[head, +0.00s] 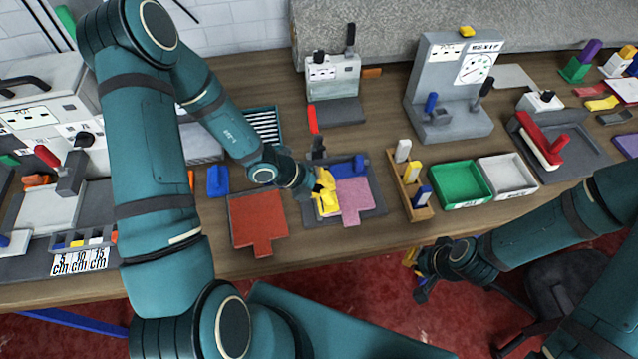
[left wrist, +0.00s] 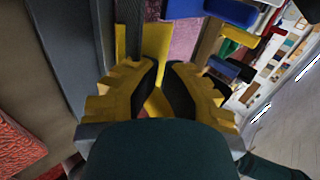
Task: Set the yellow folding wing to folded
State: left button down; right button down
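The yellow folding wing (head: 328,205) is at the left side of a grey fixture (head: 374,209) on the bench, beside a pink T-shaped piece (head: 353,196). My left gripper (head: 322,184) is at the wing and hides part of it in the head view. In the left wrist view the wing (left wrist: 157,38) runs in between the black pads of my left gripper (left wrist: 163,72), which look closed on it. The wing's exact angle is hard to tell. My right gripper (head: 416,270) hangs below the bench's front edge, its fingers too small and dark to read.
A blue part (head: 347,167) is at the fixture's back. A red T-shaped piece (head: 257,222) lies to its left. A wooden holder (head: 408,190) with blocks, a green tray (head: 460,185) and a white tray (head: 507,176) stand to the right. A grey machine (head: 335,85) is behind.

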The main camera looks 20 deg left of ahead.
pick_arm(q)
jog(key=shift+w+d+f, duration=0.1)
jog(key=shift+d+f, duration=0.1)
jog(key=shift+d, duration=0.2)
jog(key=shift+w+f+b, duration=0.1)
jog(key=shift+f+b, duration=0.1)
jog(key=shift+b, duration=0.2)
jog(key=shift+d+f, duration=0.2)
jog(key=shift+f, duration=0.05)
